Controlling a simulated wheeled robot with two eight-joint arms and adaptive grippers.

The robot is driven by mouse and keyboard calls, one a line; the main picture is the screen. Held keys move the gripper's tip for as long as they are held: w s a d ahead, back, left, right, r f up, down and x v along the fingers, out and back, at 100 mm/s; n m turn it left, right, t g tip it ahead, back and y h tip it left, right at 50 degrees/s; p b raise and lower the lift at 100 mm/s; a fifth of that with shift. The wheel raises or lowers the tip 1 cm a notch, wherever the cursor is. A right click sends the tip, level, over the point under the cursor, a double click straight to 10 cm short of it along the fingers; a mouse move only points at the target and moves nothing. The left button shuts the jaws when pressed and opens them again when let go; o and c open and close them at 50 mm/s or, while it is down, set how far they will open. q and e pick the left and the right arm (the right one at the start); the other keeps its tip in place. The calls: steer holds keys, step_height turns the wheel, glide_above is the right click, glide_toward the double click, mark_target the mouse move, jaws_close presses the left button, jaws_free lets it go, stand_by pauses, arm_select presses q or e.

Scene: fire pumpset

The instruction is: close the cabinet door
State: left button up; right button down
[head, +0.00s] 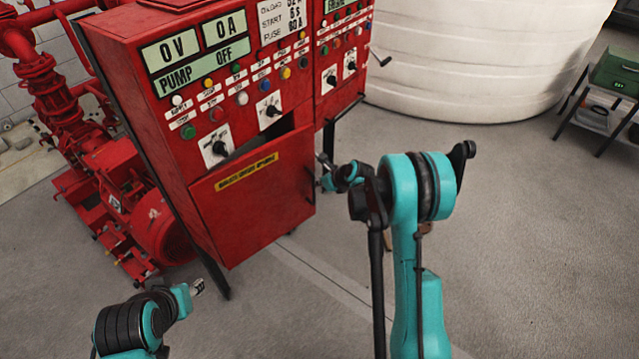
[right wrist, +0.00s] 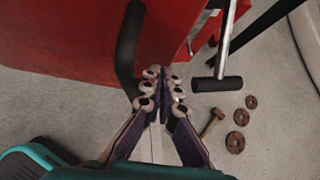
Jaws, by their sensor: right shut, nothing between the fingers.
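The red cabinet (head: 205,95) stands at the left of centre in the head view. Its lower door (head: 255,195), with a yellow label, is ajar, and a dark gap shows along its top edge. My right gripper (head: 324,168) is beside the door's right edge, partly hidden by its own arm. In the right wrist view its fingers (right wrist: 162,88) are shut and empty, close to a red panel (right wrist: 75,45). I cannot tell whether they touch it. My left gripper (head: 198,287) is low at the left, in front of the cabinet; its fingers are too small to read.
A dark curved bar (right wrist: 128,50) and a metal lever with a black grip (right wrist: 215,83) flank my right fingers. A hammer (right wrist: 211,122) and rusty rings (right wrist: 237,142) lie on the floor. A white tank (head: 480,60) stands behind. Red pump equipment (head: 110,165) is left.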

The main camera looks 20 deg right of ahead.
steer(key=w+a+n+g+y, duration=0.2)
steer(key=w+a+n+y, duration=0.1)
steer(key=w, duration=0.6)
steer(key=shift+a+n, duration=0.75)
steer(key=shift+n, duration=0.05)
